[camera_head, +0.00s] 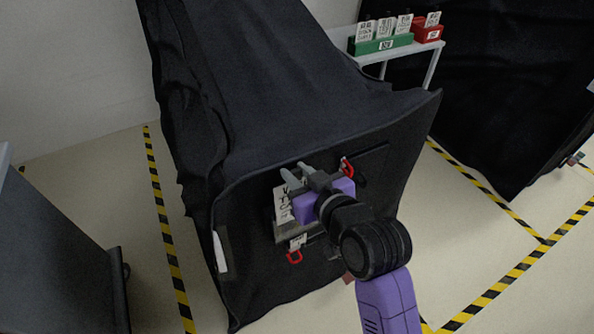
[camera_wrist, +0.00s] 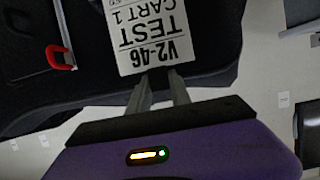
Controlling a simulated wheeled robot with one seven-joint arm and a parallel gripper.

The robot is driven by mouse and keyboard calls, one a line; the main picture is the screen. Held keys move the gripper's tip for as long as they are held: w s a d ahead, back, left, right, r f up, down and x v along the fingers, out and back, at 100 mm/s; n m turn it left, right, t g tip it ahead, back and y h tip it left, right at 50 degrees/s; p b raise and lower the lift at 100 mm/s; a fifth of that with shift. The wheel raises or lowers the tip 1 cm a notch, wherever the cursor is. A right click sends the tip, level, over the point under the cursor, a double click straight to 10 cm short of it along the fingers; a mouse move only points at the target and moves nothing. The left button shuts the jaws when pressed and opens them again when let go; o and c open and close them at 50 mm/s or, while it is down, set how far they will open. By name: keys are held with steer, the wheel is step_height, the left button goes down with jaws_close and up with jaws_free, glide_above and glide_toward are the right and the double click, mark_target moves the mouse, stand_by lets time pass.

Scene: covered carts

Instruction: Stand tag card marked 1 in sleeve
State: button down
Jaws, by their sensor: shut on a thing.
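My gripper (camera_head: 293,175) is shut on a white tag card (camera_wrist: 150,35) at the front of a black covered cart (camera_head: 310,130). In the wrist view the card reads upside down "V2-46 TEST CART 1", and the fingertips (camera_wrist: 160,80) grip its near edge. In the head view the card (camera_head: 283,203) shows beside the purple gripper body, partly hidden by it. A greyish panel (camera_head: 288,236), perhaps the sleeve, shows just below on the cover. I cannot tell whether the card touches it or is inside it.
Red clips (camera_head: 347,167) (camera_head: 294,257) sit on the cover near my gripper; one shows in the wrist view (camera_wrist: 58,57). A white table (camera_head: 345,40) at the back holds a green rack (camera_head: 380,45) and red rack (camera_head: 428,34) of cards.

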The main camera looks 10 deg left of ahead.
steer(key=shift+f+b, duration=0.8)
steer(key=shift+f, duration=0.75)
steer(key=shift+f+b, duration=0.7)
steer(key=shift+f, duration=0.25)
steer(key=c, duration=1.1)
jaws_free()
